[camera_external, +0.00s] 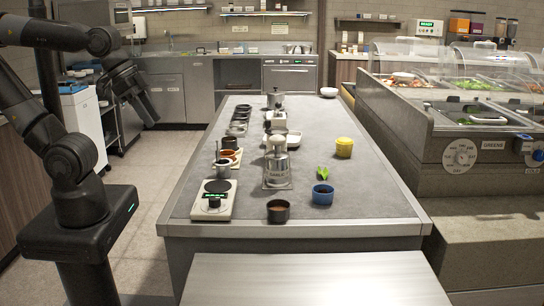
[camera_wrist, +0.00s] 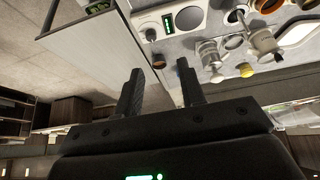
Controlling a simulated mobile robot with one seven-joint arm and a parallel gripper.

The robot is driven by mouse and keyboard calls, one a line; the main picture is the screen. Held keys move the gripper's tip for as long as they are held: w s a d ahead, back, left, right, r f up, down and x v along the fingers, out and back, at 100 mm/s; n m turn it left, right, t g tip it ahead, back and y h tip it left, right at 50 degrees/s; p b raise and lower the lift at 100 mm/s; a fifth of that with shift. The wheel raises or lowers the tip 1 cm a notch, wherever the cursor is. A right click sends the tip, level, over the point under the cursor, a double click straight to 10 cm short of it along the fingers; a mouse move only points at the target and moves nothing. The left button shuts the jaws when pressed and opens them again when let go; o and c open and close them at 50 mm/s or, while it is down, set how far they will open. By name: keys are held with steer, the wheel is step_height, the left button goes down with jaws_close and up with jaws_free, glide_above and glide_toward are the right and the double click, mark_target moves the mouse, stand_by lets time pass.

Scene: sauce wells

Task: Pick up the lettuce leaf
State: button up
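The lettuce leaf (camera_external: 323,172) is a small bright green piece lying on the grey counter (camera_external: 375,200), just behind a blue cup (camera_external: 322,194) and in front of a yellow container (camera_external: 344,147). I cannot make the leaf out in the wrist view. My gripper (camera_external: 150,112) is raised at the left, off the counter's side and well apart from the leaf. In the wrist view my gripper (camera_wrist: 159,66) shows two separated black fingers with nothing between them.
Several bowls and pots line the counter further back. A glass-covered food bar (camera_external: 470,130) runs along the right. The counter's right front is clear.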

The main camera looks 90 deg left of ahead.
stand_by(0.3)
steer(key=o, duration=1)
